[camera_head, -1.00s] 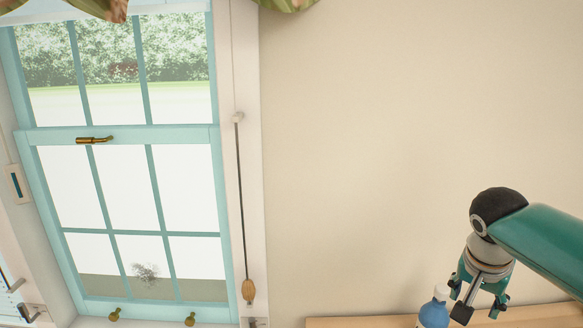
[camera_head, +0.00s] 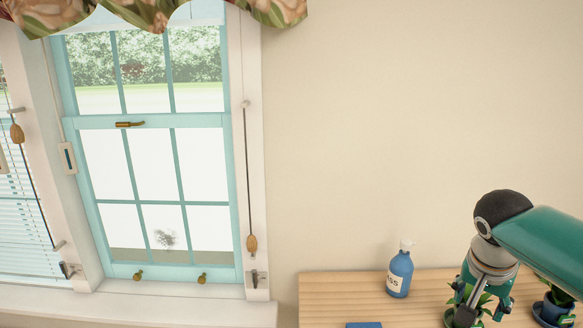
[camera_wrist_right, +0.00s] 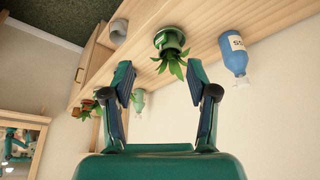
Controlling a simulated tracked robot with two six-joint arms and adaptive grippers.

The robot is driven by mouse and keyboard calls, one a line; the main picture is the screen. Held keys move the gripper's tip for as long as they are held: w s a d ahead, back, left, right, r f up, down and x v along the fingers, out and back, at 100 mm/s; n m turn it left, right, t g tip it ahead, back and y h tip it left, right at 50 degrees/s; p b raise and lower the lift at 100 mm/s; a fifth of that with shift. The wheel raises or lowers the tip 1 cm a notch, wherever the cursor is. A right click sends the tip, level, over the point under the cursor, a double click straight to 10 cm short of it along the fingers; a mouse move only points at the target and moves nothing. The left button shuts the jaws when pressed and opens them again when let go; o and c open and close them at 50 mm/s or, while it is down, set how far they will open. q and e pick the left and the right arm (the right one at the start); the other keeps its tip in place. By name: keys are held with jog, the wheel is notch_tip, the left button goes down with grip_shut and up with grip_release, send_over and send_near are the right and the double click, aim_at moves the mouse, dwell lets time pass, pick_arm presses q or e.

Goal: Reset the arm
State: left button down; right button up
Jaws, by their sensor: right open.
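My right arm comes in from the right in the head view. Its gripper (camera_head: 482,310) points down over the wooden surface, in front of a small potted plant (camera_head: 472,296) that it partly hides. In the right wrist view, which looks upside down, the two fingers of my right gripper (camera_wrist_right: 160,72) are apart with nothing between them. The plant in a green pot (camera_wrist_right: 171,40) shows beyond the fingertips there. My left gripper is in neither view.
A blue pump bottle (camera_head: 399,274) stands on the wooden surface (camera_head: 335,292), left of my right gripper. Another potted plant (camera_head: 553,304) is at the right edge. A blue flat item (camera_head: 363,325) shows at the bottom. A teal-framed window (camera_head: 155,122) is at left.

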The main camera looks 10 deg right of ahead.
jog(key=s+a+f+n+g+y, duration=0.1)
jog(key=a+f+g, duration=0.15)
jog(key=f, duration=0.55)
jog(key=s+a+f+n+g, duration=0.1)
jog(key=s+a+f, duration=0.15)
jog(key=f, duration=0.55)
jog(key=a+f+n+g+y, duration=0.1)
jog(key=a+f+g, duration=0.15)
jog(key=f, duration=0.55)
jog(key=s+a+f+n+y, duration=0.3)
jog(key=s+a+f+y, duration=0.3)
jog(key=s+a+f, duration=1.3)
jog(key=w+d+f+n+t, duration=0.1)
jog(key=w+n+t, duration=0.1)
jog(key=w, duration=0.4)
jog(key=shift+f+t, duration=0.25)
jog(key=shift+t, duration=0.65)
